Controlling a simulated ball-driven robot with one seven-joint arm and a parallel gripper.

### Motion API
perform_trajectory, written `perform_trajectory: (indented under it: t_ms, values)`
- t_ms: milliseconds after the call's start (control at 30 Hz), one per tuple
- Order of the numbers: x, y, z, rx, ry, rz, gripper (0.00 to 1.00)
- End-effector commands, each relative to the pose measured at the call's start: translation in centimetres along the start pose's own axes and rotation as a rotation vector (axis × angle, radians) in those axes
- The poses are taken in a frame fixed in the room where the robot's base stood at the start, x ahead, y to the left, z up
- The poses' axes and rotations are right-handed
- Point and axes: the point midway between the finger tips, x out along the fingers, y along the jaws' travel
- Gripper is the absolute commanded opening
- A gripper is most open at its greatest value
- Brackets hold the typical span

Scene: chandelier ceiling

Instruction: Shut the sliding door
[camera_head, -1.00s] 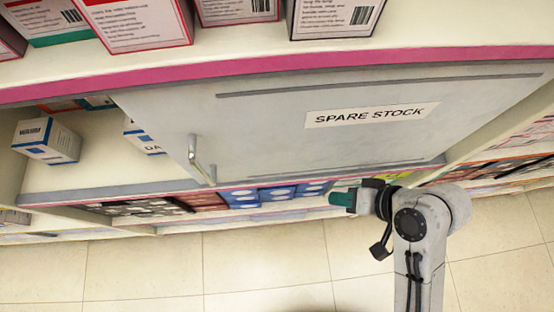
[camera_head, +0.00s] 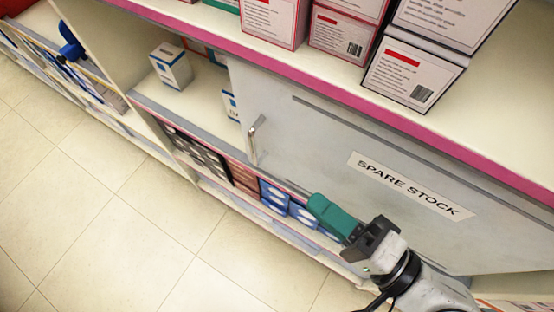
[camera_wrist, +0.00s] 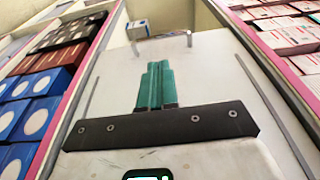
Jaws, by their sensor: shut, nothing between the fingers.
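The sliding door (camera_head: 310,140) is a grey panel with a "SPARE STOCK" label (camera_head: 410,185) and a metal handle (camera_head: 253,140) near its left edge. To the left of the door an open part of the cupboard (camera_head: 190,98) shows its shelf. My gripper (camera_head: 316,205) has green fingers, shut and empty, in front of the door and to the lower right of the handle. In the wrist view the fingers (camera_wrist: 154,66) point toward the handle (camera_wrist: 162,41), which stands beyond them, apart.
A white and blue box (camera_head: 171,66) stands in the open part, and another box (camera_head: 230,100) shows partly beside the door's edge. Cartons (camera_head: 412,72) stand on the shelf above. Packs (camera_head: 275,195) fill the shelf below. The tiled floor (camera_head: 120,190) is clear at left.

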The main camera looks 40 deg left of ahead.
Motion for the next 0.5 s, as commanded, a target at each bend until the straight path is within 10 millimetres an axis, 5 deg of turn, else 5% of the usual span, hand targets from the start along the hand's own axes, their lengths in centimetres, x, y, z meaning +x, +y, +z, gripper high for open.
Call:
perform_trajectory:
  t_ms: [500]
  values:
    - [9.3, -0.1, 0.1, -0.001, -0.002, 0.002, 0.00]
